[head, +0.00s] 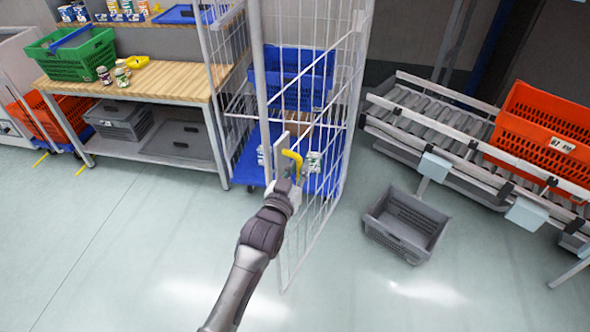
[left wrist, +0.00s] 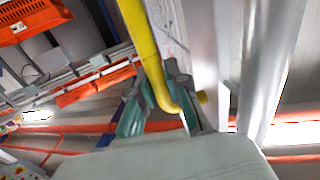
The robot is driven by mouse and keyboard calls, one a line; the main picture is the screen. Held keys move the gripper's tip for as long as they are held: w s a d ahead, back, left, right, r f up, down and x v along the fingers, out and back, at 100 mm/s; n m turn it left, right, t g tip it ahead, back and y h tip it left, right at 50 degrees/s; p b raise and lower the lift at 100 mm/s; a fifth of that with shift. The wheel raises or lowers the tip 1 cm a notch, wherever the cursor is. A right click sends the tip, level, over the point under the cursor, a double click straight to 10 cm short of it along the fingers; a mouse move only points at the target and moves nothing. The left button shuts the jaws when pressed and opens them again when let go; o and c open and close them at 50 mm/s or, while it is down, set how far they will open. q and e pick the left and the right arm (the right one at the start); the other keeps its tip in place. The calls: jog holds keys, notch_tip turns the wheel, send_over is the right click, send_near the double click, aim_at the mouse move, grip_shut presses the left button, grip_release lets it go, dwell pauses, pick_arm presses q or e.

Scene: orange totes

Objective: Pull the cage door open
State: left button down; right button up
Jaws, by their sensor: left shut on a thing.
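The cage door (head: 318,190) is a white wire mesh panel on the front of the wheeled cage. Its left edge reaches out towards me, so it looks partly open, with its right edge at the cage. A yellow handle (head: 296,164) sits on a plate near the door's left edge. My left gripper (head: 292,181) is at this handle. In the left wrist view, the fingers of my left gripper (left wrist: 165,105) are closed around the lower, bent part of the yellow handle (left wrist: 143,45), beside pale door bars. My right gripper is not in view.
Inside the cage are a blue crate (head: 300,80) and a blue base (head: 247,168). A grey crate (head: 405,225) lies on the floor to the right. A roller conveyor (head: 430,120) carries orange totes (head: 550,125). A wooden-topped bench (head: 165,82) stands left. Floor at lower left is clear.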

pick_arm(q)
jog(key=shift+w+r, duration=0.1)
jog(key=shift+r, duration=0.3)
jog(key=c, duration=1.5)
grip_release()
jog(key=o, duration=0.4)
jog(key=shift+d+f, duration=0.15)
jog(key=shift+f, duration=0.1)
jog(key=shift+c, duration=0.2)
jog(key=shift+s+a+f, duration=0.1)
jog(key=shift+s+a, duration=0.1)
jog(key=shift+s, duration=0.05)
jog(key=v, duration=1.1)
jog(key=shift+s, duration=0.2)
